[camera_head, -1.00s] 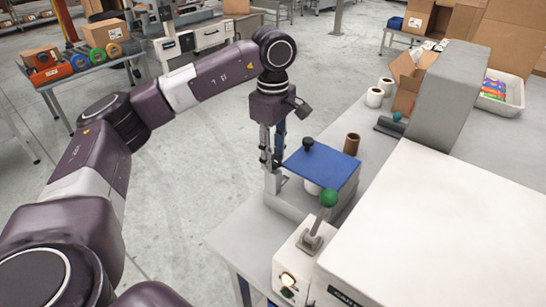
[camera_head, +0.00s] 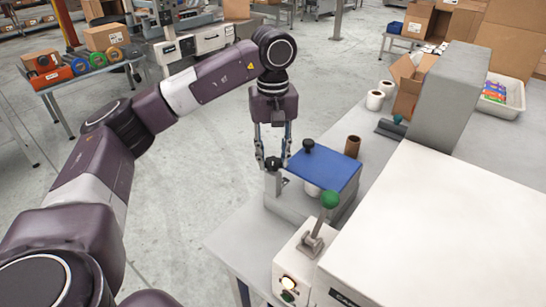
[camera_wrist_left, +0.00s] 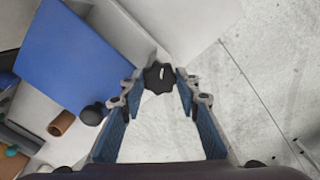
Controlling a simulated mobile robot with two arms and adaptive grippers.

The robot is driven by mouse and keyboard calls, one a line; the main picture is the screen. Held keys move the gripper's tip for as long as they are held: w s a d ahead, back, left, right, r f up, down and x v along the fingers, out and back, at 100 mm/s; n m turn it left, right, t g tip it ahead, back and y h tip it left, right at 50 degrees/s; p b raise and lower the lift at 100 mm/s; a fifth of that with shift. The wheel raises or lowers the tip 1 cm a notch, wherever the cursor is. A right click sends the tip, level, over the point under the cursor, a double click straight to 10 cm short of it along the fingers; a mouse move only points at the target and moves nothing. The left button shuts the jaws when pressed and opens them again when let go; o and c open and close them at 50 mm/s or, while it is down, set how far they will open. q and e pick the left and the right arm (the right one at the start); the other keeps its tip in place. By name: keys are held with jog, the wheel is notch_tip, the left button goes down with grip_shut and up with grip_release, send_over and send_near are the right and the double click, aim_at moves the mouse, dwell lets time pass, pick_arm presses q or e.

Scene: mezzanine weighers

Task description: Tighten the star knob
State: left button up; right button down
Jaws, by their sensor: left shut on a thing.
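The black star knob (camera_wrist_left: 159,77) shows in the left wrist view between the fingertips of my left gripper (camera_head: 273,166). In the head view the knob (camera_head: 272,162) sits on the left side of a grey fixture (camera_head: 300,207), beside its blue plate (camera_head: 326,170). My left gripper points down from above and is shut on the knob, with one finger on each side. The knob's stem and thread cannot be made out. My right gripper is not in view.
A black round knob (camera_head: 308,146) stands at the blue plate's back edge, near a brown roll (camera_head: 352,145). A lever with a green ball (camera_head: 330,199) stands in front, on a box with a lit button (camera_head: 288,283). A large white housing (camera_head: 440,220) fills the right.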

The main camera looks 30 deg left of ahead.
aim_at(273, 161)
pick_arm(q)
jog(key=shift+w+r+m, duration=0.1)
jog(key=shift+m, duration=0.3)
jog(key=o, duration=1.2)
jog(key=shift+c, duration=0.2)
notch_tip(273, 161, up, 12)
dwell(0.5)
